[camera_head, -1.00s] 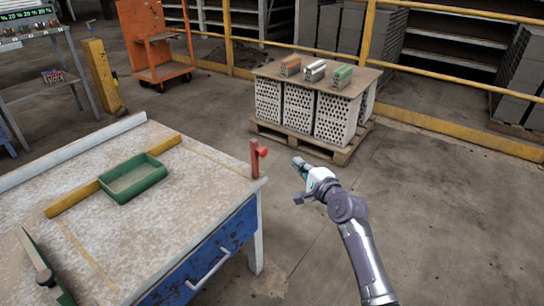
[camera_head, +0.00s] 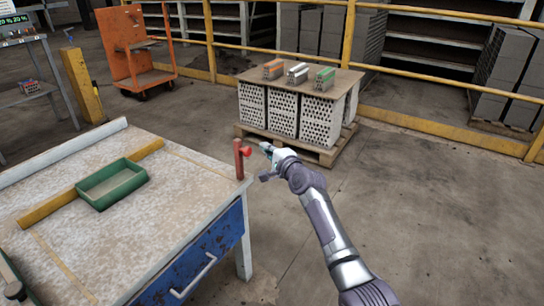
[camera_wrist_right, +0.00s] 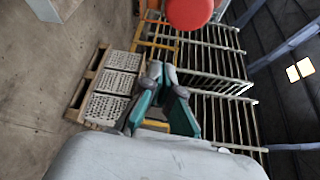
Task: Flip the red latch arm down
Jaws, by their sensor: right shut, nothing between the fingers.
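The red latch arm (camera_head: 240,158) stands upright at the right corner of the worktable, with a short red knob or lever (camera_head: 247,151) near its top pointing right. My right gripper (camera_head: 267,148) is just right of the knob, at about the same height. It is shut and empty. In the right wrist view a round red end (camera_wrist_right: 189,10) shows at the top edge, beyond the teal fingers (camera_wrist_right: 165,108) of my right gripper, with no contact visible. I cannot tell from the head view whether the fingertips touch the knob. My left gripper does not show.
The worktable (camera_head: 110,245) carries a green tray (camera_head: 112,184) and a yellow bar (camera_head: 48,207). A pallet of white hollow bricks (camera_head: 284,112) stands behind, topped by a board with three small bricks. Floor right of the table is clear.

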